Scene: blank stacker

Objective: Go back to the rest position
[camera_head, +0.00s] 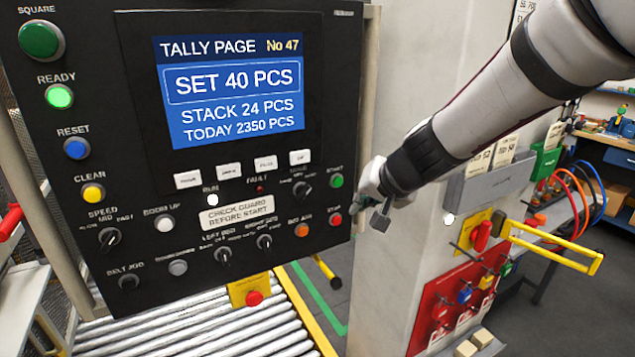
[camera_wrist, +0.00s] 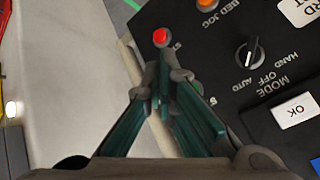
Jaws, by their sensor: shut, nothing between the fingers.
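My gripper (camera_wrist: 162,82) is shut and empty, with its two dark green fingers drawn together in the wrist view. In the head view my gripper (camera_head: 368,184) is at the right edge of the black control panel (camera_head: 110,52), close to the green START button (camera_head: 336,181) and the red STOP button (camera_head: 335,220). In the wrist view a red button (camera_wrist: 160,36) shows just beyond the fingertips. I cannot tell whether they touch it. The panel screen (camera_head: 235,125) reads "SET 40 PCS", "STACK 24 PCS", "TODAY 2350 PCS".
A light pillar (camera_head: 410,70) stands behind my arm, with a grey holder (camera_head: 490,180) and a yellow bar handle (camera_head: 550,250). A red lockout board (camera_head: 440,310) is low on it. A roller conveyor (camera_head: 200,335) runs below the panel. A workbench is at far right.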

